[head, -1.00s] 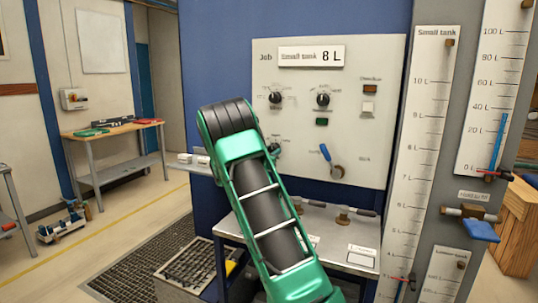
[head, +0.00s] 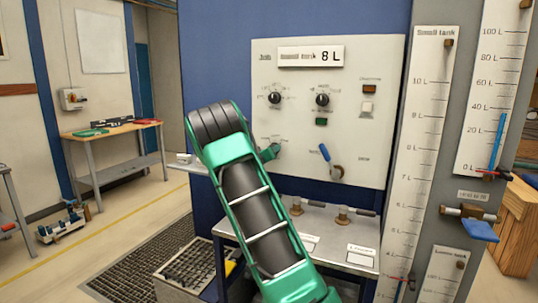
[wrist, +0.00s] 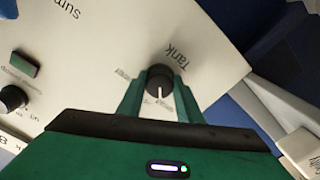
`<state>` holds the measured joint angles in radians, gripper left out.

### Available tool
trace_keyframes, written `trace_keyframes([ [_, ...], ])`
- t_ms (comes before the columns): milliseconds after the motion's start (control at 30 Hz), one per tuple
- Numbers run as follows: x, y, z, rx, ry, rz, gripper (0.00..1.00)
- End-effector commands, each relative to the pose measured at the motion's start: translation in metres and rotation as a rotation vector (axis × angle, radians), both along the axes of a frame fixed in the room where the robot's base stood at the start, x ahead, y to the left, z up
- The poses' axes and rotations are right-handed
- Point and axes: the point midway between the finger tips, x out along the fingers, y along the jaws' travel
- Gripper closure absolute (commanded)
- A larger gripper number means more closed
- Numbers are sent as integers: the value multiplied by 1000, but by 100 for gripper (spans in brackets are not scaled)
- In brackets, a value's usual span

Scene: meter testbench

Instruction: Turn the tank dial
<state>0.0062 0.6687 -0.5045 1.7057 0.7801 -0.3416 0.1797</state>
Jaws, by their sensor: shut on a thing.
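The tank dial (wrist: 160,76) is a dark round knob with a white pointer line, on the pale panel beside the printed word "Tank". The wrist view shows the panel turned over, and the pointer line aims toward the bottom of that picture. My gripper (wrist: 158,90) has its two green fingers on either side of the dial, shut on it. In the head view my gripper (head: 268,152) is at the lower left of the panel (head: 300,175), and my arm and fingers hide the dial there. The panel's display (head: 311,56) reads "Small tank 8 L".
Two more black knobs (head: 323,100) sit above on the panel. A blue-handled valve (head: 326,153) is to the right of my gripper. A metal shelf (head: 345,226) with fittings juts out below. Tall scales (head: 425,130) stand at the right.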

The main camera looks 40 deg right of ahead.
Motion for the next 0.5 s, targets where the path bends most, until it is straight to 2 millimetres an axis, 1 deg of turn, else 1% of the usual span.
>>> trace_keyframes([
  [33,6,5,0,-4,7,14,90],
  [500,7,5,1,-17,37,16,90],
])
